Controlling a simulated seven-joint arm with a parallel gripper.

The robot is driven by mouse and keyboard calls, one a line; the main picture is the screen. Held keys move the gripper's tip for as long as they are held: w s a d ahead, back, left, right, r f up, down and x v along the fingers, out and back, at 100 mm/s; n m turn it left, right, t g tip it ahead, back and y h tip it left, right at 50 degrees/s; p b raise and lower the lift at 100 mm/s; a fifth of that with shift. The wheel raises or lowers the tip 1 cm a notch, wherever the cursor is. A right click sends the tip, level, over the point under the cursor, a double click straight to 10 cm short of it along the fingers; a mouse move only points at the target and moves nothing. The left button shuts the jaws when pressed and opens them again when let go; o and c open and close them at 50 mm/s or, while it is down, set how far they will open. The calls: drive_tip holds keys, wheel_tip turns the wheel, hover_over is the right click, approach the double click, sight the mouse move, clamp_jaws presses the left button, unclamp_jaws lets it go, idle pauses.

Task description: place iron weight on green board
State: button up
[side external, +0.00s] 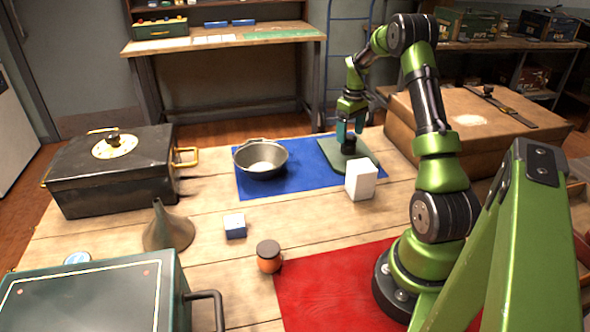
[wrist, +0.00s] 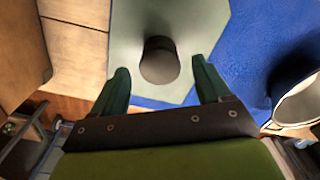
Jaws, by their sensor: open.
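The iron weight (side external: 348,144), a small dark knobbed cylinder, stands on the green board (side external: 362,161). The board lies on a blue mat at the far side of the table. In the wrist view the iron weight (wrist: 159,60) rests upright on the green board (wrist: 190,25), away from its edges. My gripper (side external: 350,130) is low over the board at the weight. In the wrist view my gripper (wrist: 161,82) has its two green fingers apart, one on each side of the weight, with gaps between. The weight's far side is hidden.
A dark metal pan (side external: 262,160) sits left of the board on the blue mat (side external: 305,180). A white block (side external: 361,180) stands close in front of the board. A brown case (side external: 470,125) is to the right. A blue-and-white block (side external: 235,227) and an orange jar (side external: 269,258) stand nearer.

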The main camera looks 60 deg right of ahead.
sight(350, 138)
wheel_tip(350, 138, up, 8)
drive_tip(key=f, duration=0.1)
drive_tip(key=w+a+r+t, duration=0.2)
drive_tip(key=a+r, duration=0.4)
drive_tip(key=a, duration=0.5)
drive_tip(key=w+a+r+t, duration=0.15)
drive_tip(key=a+r, duration=0.35)
drive_tip(key=a, duration=0.6)
drive_tip(key=s+a+t+y, duration=0.1)
drive_tip(key=s+a+t, duration=0.1)
drive_tip(key=s+a, duration=0.3)
drive_tip(key=s+a+t+y, duration=0.1)
drive_tip(key=s+a, duration=0.5)
drive_tip(key=a, duration=0.8)
drive_tip(key=shift+a+t, duration=0.25)
drive_tip(key=shift+t, duration=0.1)
